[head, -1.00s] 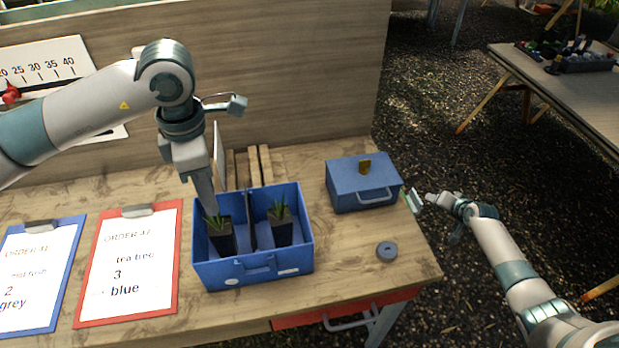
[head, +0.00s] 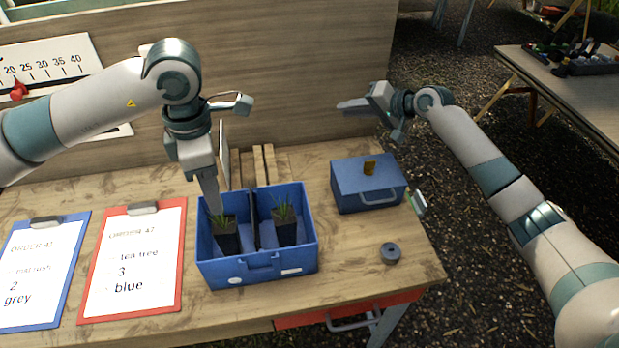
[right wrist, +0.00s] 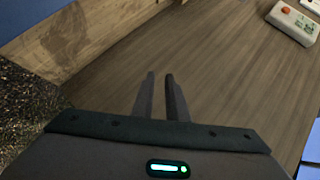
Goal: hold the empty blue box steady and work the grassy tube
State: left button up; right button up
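An open blue box (head: 258,270) with a divider stands on the bench and is not empty. A dark tube with grassy leaves (head: 227,240) stands in its left compartment, and another grassy tube (head: 285,228) stands in its right one. My left gripper (head: 217,210) points down into the left compartment, at that tube's leaves. Its fingertips are too small and hidden to tell their gap or any contact. My right gripper (head: 352,105) is raised above and behind the closed blue case. In the right wrist view its fingers (right wrist: 160,95) are slightly apart with nothing between them.
The closed blue case (head: 352,192) with a yellow latch stands right of the box. A grey ring (head: 390,252) lies near the bench's right edge. Red (head: 178,250) and blue (head: 78,250) order clipboards lie at left. A wooden panel (head: 300,80) rises behind the bench.

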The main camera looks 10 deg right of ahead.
jog(key=s+a+r+n+g, duration=0.25)
jog(key=s+a, duration=0.45)
jog(key=a, duration=0.4)
jog(key=s+a+r+n+g, duration=0.2)
jog(key=s+a+r+g, duration=0.3)
jog(key=a, duration=0.5)
jog(key=g+h, duration=0.2)
jog(key=h, duration=0.6)
send_over(310, 231)
jog(key=w, duration=0.2)
notch_tip(310, 231, down, 2)
jog(key=shift+f+n, duration=0.2)
jog(key=shift+n, duration=0.15)
jog(key=shift+s+d, duration=0.1)
jog(key=shift+d, duration=0.05)
jog(key=shift+f, duration=0.1)
notch_tip(310, 231, down, 17)
jog(key=shift+f, duration=0.15)
